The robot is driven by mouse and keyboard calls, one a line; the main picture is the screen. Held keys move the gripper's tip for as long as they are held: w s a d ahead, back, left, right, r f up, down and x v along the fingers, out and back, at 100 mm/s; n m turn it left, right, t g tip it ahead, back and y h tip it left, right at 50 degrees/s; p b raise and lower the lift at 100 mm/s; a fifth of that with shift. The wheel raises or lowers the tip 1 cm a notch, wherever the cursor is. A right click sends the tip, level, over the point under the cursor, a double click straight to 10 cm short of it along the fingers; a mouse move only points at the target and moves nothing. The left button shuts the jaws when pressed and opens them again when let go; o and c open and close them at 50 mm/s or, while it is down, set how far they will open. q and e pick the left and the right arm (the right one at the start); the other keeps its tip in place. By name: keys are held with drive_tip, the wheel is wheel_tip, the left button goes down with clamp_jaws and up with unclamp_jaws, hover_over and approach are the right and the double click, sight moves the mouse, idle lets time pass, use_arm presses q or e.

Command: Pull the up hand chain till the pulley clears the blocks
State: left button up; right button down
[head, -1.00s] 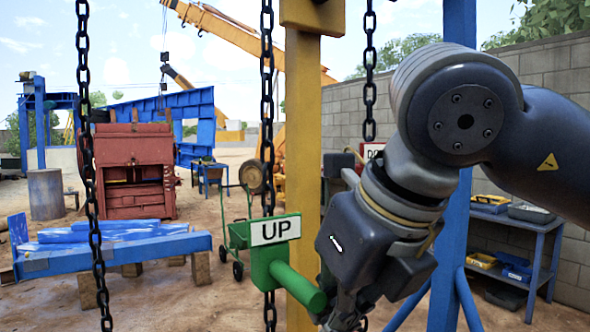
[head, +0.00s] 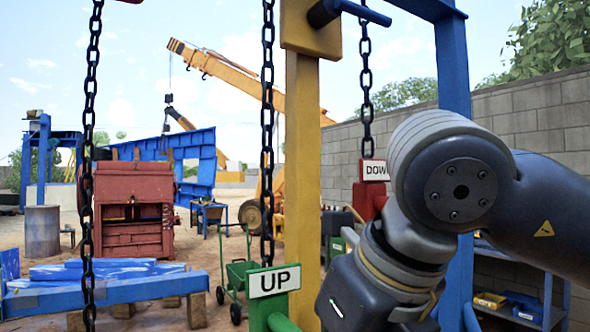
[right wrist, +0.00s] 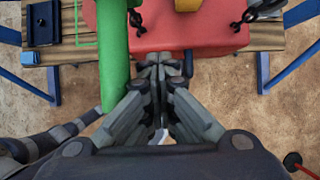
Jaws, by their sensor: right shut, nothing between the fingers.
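A green grip bar also shows in the right wrist view (right wrist: 113,55), left of my right gripper (right wrist: 161,72). The right fingers are shut together and empty, beside the bar; contact cannot be told. In the head view the fingers are below the frame. A red body (right wrist: 170,30) with dark chain ends lies over timber in the wrist view. I cannot make out a pulley.
The DOWN sign (head: 374,170) on a red handle hangs right of the yellow post (head: 305,150), partly behind my right arm. Another chain (head: 91,150) hangs at left. A blue beam stack (head: 90,290) and red crusher (head: 133,210) stand behind.

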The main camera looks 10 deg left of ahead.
use_arm(q)
drive_tip(key=shift+f, duration=0.1)
use_arm(e)
drive_tip(key=shift+s, duration=0.1)
use_arm(q)
drive_tip(key=shift+d+f+b, duration=0.75)
drive_tip(key=shift+f+b, duration=0.1)
drive_tip(key=shift+b, duration=0.1)
use_arm(e)
drive_tip(key=s+d, duration=0.3)
drive_tip(key=shift+s+r, duration=0.25)
drive_tip(key=shift+s, duration=0.15)
drive_tip(key=shift+s+r, duration=0.1)
